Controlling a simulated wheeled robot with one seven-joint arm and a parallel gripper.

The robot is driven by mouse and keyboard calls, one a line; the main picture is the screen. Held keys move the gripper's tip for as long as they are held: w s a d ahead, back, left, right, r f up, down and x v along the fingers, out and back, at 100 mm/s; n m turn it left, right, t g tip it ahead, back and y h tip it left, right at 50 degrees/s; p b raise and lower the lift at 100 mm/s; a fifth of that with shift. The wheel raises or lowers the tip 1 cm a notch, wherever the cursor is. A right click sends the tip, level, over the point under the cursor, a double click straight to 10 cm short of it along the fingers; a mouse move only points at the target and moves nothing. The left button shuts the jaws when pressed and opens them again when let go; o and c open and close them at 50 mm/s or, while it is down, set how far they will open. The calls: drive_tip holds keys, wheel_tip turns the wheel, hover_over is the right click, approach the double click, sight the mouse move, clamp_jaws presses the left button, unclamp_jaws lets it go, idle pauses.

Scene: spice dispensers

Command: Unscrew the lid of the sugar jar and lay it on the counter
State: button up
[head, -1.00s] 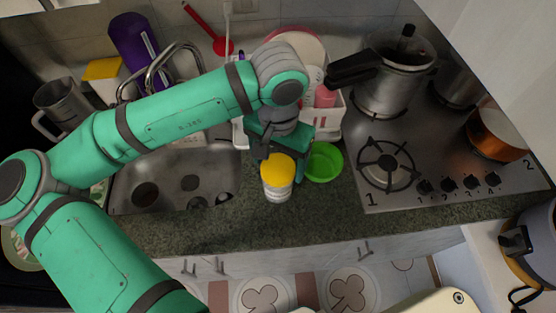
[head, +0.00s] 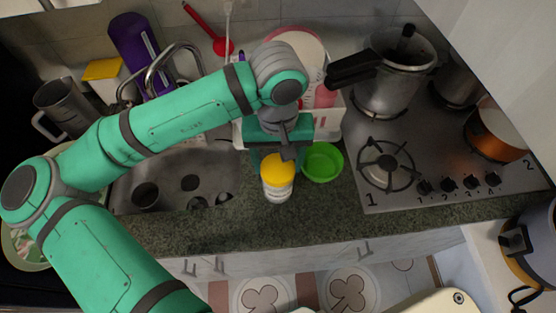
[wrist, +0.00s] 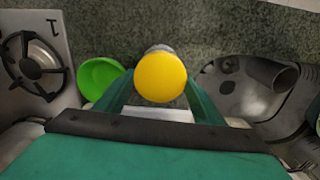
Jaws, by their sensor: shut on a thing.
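The sugar jar (head: 277,191) is a small pale jar standing upright on the counter (head: 200,235) near its front edge. Its yellow lid (head: 278,168) sits on top of the jar, and no gap shows between them. My gripper (head: 277,157) is at the lid from behind. In the wrist view the lid (wrist: 160,77) lies between the two green fingers of my gripper (wrist: 160,84), which are shut on it. The lid hides most of the jar and the exact finger contact there.
A green bowl (head: 322,163) stands close to the right of the jar. The sink (head: 165,185) is to the left, and the stove (head: 400,185) with pots is to the right. A white dish rack (head: 328,124) stands behind.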

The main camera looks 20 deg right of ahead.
drive_tip(key=n, duration=0.3)
idle(0.4)
drive_tip(key=n, duration=0.9)
drive_tip(key=shift+a, duration=0.15)
drive_tip(key=o, duration=0.9)
